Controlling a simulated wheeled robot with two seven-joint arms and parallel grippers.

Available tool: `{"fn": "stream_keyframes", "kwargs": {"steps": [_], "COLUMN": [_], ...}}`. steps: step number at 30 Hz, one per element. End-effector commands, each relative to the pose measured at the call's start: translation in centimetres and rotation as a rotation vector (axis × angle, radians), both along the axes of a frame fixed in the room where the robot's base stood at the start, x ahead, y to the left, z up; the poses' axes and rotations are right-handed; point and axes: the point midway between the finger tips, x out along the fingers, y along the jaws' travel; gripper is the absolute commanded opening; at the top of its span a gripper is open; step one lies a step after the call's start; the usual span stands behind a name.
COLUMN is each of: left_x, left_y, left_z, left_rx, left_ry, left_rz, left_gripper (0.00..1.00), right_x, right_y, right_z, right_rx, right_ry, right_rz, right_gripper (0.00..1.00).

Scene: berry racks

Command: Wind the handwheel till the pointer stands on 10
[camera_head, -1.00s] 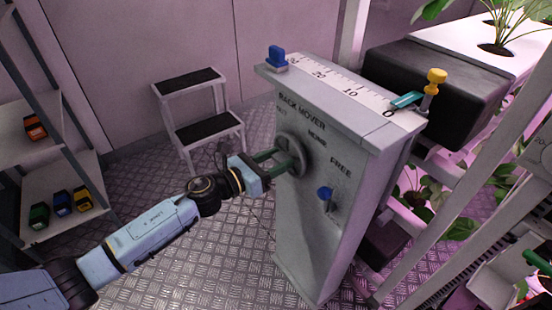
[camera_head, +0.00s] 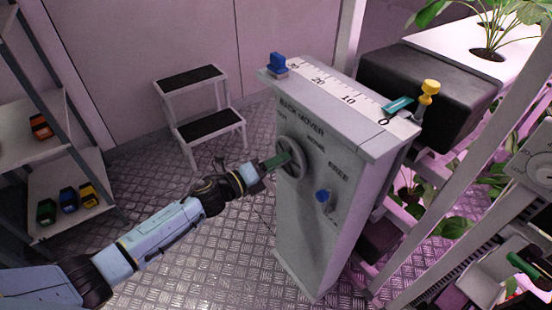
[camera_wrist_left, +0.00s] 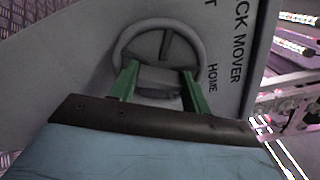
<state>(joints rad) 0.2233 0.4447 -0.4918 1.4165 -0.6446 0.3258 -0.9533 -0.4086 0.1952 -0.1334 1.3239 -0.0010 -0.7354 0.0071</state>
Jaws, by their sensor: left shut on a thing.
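The handwheel (camera_head: 291,157) is a grey wheel on the front of the grey RACK MOVER cabinet (camera_head: 300,215). My left gripper (camera_head: 280,160) has its green fingers on the handwheel. In the left wrist view, the fingers (camera_wrist_left: 158,85) reach into the lower part of the handwheel (camera_wrist_left: 120,47), one on each side of its broad middle part. The teal pointer (camera_head: 398,104) lies on the white scale (camera_head: 330,87) on top of the cabinet, close to the 0 and well short of the 10.
A blue lever (camera_head: 323,195) sits by the word FREE. A step stool (camera_head: 190,78) stands behind. Shelves (camera_head: 50,150) are at left, plant racks at right.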

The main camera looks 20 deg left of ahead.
Motion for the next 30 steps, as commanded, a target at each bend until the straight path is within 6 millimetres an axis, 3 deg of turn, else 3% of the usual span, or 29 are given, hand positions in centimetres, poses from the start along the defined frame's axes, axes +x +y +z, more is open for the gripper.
{"fn": "stream_keyframes", "kwargs": {"steps": [15,30], "left_x": [0.0,0.0], "left_y": [0.1,0.0], "left_z": [-0.1,-0.3], "left_rx": [-0.386,-0.760], "left_ry": [0.303,0.595], "left_rz": [0.001,0.001], "left_gripper": [0.24,0.24], "right_x": [-6.0,-12.0], "right_y": [-0.9,-1.9], "right_z": [-3.4,-4.5], "right_rx": [-0.001,-0.002], "right_ry": [0.049,0.085], "right_rz": [0.023,0.045], "right_gripper": [0.00,0.00]}}
